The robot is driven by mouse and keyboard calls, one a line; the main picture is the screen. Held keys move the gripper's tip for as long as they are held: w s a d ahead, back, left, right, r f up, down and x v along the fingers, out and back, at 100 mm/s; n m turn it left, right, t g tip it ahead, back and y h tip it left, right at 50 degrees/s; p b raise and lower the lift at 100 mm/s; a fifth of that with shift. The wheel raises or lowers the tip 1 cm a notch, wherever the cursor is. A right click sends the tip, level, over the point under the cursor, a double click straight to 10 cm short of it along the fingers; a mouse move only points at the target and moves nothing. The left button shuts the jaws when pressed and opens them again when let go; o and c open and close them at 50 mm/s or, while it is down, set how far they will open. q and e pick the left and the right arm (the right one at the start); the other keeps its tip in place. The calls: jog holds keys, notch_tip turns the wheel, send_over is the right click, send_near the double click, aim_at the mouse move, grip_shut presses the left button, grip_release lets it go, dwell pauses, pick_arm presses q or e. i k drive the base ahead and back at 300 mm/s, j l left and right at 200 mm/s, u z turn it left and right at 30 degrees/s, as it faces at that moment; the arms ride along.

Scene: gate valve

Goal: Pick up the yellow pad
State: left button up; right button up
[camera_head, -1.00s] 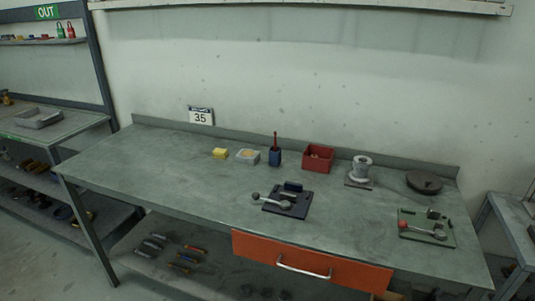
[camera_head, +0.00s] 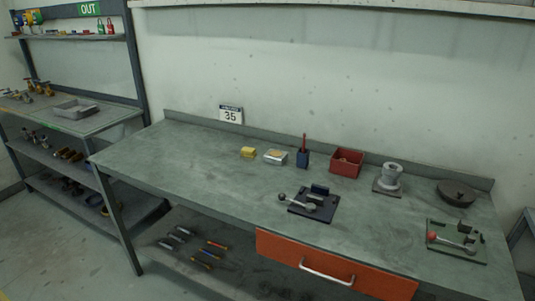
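The yellow pad (camera_head: 248,152) is a small yellow block lying on the grey-green workbench (camera_head: 180,160), toward the back, left of the middle. A small light container (camera_head: 275,157) stands just to its right, with a narrow gap between them. Nothing covers the pad. Neither of my grippers shows in the head view.
Right of the container stand a blue holder (camera_head: 303,158) with a red-handled tool, a red bin (camera_head: 346,162), a grey flanged part (camera_head: 389,178) and a dark disc (camera_head: 456,193). Two lever fixtures (camera_head: 312,202) (camera_head: 456,241) sit nearer the front. The bench's left part is clear.

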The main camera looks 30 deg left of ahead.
aim_at(249, 152)
jog(key=k+j, duration=0.1)
jog(key=j, duration=0.35)
jog(key=k+j+z, duration=0.1)
jog(key=j, duration=0.3)
jog(key=k+j, duration=0.1)
jog(key=j, duration=0.35)
jog(key=k+j+z, duration=0.1)
jog(key=j, duration=0.3)
jog(key=k+j, duration=0.1)
jog(key=j, duration=0.35)
jog(key=k+j+z, duration=0.1)
jog(key=j, duration=0.3)
jog(key=k+j, duration=0.2)
jog(key=j, duration=0.2)
jog(key=i+z, duration=0.05)
